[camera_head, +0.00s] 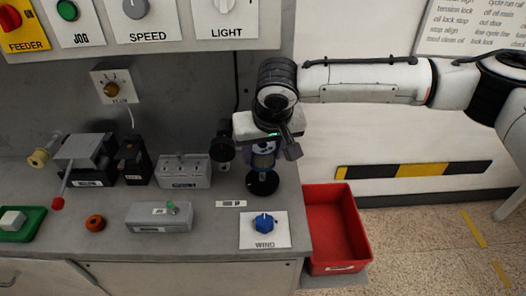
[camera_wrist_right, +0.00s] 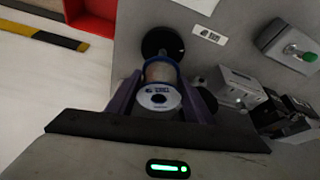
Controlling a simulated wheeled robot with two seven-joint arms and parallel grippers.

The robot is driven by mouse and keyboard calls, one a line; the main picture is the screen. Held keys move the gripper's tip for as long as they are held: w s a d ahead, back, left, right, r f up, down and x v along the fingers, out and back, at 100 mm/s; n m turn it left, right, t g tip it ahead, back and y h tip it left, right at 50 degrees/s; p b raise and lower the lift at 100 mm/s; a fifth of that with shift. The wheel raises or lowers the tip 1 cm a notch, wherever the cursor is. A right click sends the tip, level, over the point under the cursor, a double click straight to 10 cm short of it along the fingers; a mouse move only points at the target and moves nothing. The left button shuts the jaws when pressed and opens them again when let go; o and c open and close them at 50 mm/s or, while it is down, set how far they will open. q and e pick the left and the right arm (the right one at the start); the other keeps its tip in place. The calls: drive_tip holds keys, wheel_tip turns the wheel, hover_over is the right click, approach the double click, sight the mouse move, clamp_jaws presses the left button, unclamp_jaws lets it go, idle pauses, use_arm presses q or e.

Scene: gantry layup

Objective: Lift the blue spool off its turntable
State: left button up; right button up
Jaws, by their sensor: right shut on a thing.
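The blue spool (camera_head: 263,161) has blue flanges and a pale wound middle; its end face (camera_wrist_right: 160,97) shows white with a blue rim in the wrist view. My right gripper (camera_head: 264,148) is shut on the spool, with a finger on either side of it in the wrist view (camera_wrist_right: 160,100). The turntable (camera_head: 262,184) is a round black disc on the bench; it also shows in the wrist view (camera_wrist_right: 155,40). The spool appears above the disc, with a short grey post showing between them. I cannot tell whether the spool is clear of the post.
A grey box (camera_head: 183,171) stands left of the turntable, with a dark round device (camera_head: 222,148) between. The WIND knob (camera_head: 264,223) is in front. A red bin (camera_head: 335,228) stands right of the bench edge. The wall panel is behind.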

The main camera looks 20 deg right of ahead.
drive_tip(key=shift+r, duration=1.5)
drive_tip(key=shift+r, duration=1.7)
